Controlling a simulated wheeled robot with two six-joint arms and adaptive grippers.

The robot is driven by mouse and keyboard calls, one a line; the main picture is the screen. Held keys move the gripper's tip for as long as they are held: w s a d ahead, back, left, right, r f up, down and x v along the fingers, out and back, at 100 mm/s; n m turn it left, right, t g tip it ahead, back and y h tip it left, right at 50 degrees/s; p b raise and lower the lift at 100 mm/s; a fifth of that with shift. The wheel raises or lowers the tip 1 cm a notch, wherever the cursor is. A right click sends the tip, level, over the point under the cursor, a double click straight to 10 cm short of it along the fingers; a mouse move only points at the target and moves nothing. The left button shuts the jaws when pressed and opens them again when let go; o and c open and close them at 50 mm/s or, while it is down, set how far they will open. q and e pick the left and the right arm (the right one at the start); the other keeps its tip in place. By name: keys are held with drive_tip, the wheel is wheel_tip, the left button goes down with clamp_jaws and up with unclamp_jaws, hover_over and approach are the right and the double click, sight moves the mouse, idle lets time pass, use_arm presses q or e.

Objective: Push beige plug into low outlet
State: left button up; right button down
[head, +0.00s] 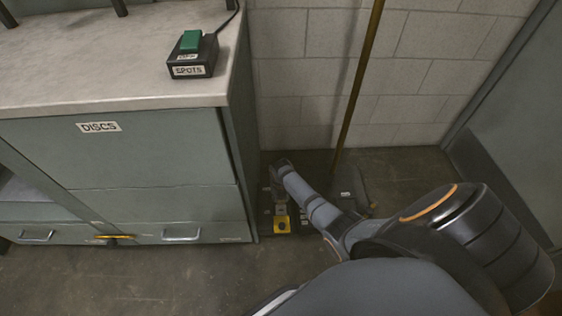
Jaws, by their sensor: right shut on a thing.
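My right arm reaches down from the lower right to the floor beside the cabinet. My right gripper (280,203) is at its far end, pointing down and small in the head view. It is shut on a small pale thing that looks like the beige plug, mostly hidden between the fingers. Just below the gripper is a small yellow block (282,225) with a dark mark on its face. I cannot tell whether this block is the low outlet, or whether the plug touches it. My left gripper is not in view.
A grey-green cabinet (160,150) labelled DISCS stands close left of the gripper. On its top is a black box (192,70) labelled SPOTS with a green switch. A brown pole (357,85) leans at the block wall (410,60). The front floor (170,280) is clear.

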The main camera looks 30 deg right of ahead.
sight(281, 202)
idle(0.3)
drive_tip(key=shift+f+b, duration=1.5)
drive_tip(key=shift+f, duration=0.5)
drive_tip(key=shift+f+b, duration=0.7)
drive_tip(key=shift+f, duration=0.2)
drive_tip(key=shift+f+b, duration=0.4)
drive_tip(key=shift+f, duration=0.35)
idle(1.0)
drive_tip(key=c, duration=1)
unclamp_jaws()
drive_tip(key=shift+o, duration=0.2)
drive_tip(key=shift+r, duration=0.1)
wheel_tip(281, 202, up, 12)
drive_tip(key=s, duration=0.1)
drive_tip(key=shift+a, duration=0.35)
